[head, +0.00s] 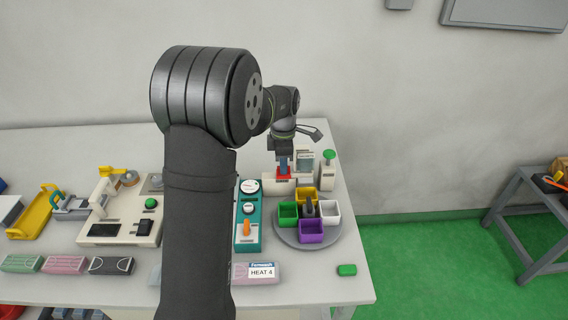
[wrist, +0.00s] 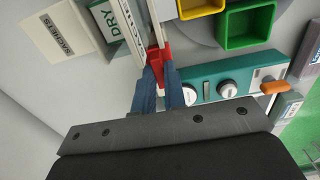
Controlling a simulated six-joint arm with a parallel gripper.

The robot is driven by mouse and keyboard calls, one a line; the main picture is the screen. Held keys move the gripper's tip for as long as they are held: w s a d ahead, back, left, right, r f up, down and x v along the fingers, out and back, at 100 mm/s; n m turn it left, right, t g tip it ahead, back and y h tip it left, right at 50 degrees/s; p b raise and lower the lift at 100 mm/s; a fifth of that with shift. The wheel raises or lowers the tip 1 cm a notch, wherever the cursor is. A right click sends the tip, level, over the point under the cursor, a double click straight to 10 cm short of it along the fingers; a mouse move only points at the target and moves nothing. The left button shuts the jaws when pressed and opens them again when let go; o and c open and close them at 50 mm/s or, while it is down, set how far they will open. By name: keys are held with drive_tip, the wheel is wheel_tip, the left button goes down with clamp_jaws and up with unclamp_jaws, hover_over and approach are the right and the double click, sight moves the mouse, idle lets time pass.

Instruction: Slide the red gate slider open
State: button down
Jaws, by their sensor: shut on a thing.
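The red gate slider (wrist: 159,57) sits on a pale rail between white walls in the wrist view. My gripper (wrist: 160,80) is shut on it, with its blue fingers on either side of the red part. In the head view the red slider (head: 284,174) shows just below my gripper (head: 284,160), at the back right of the table. The fingers partly cover the slider, and how far along its rail it stands is hard to tell.
A round grey turntable (head: 285,236) with green, yellow, white and purple bins stands in front of the gate. A teal panel (head: 248,205) with knobs is to its left. A post with a green button (head: 328,157) is close on the right. My arm hides the table's middle.

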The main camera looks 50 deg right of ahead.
drive_tip(key=w+a, duration=0.3)
drive_tip(key=shift+w+a, duration=0.25)
drive_tip(key=c, duration=1.5)
unclamp_jaws()
wheel_tip(320, 180, up, 18)
drive_tip(key=shift+f, duration=0.25)
drive_tip(key=shift+f, duration=0.1)
